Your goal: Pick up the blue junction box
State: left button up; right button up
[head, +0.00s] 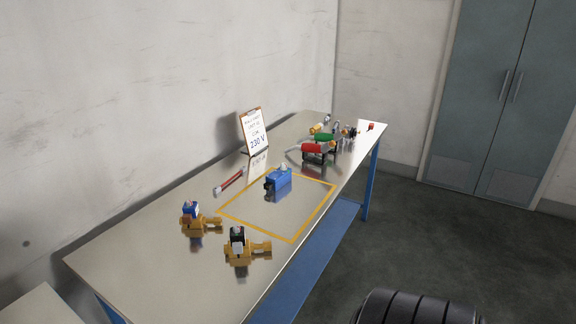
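The blue junction box (279,181) stands on the shiny metal table (160,268), inside a yellow-orange outlined rectangle (322,207). It is a small blue block with a dark part on its left side and a pale piece on top. Nothing touches it that I can see. Neither of my grippers shows in the head view.
Two yellow tools with dark and blue parts (240,246) (193,215) lie at the near left. Red and green items (318,148) (327,138) crowd the far end.

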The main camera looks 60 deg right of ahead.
aim_at(275, 181)
jog(key=z, duration=1.75)
jog(key=i+l, duration=0.5)
jog(key=i+l+u, duration=0.1)
jog(key=i+l, duration=0.35)
jog(key=l, duration=0.2)
jog(key=i+l, duration=0.5)
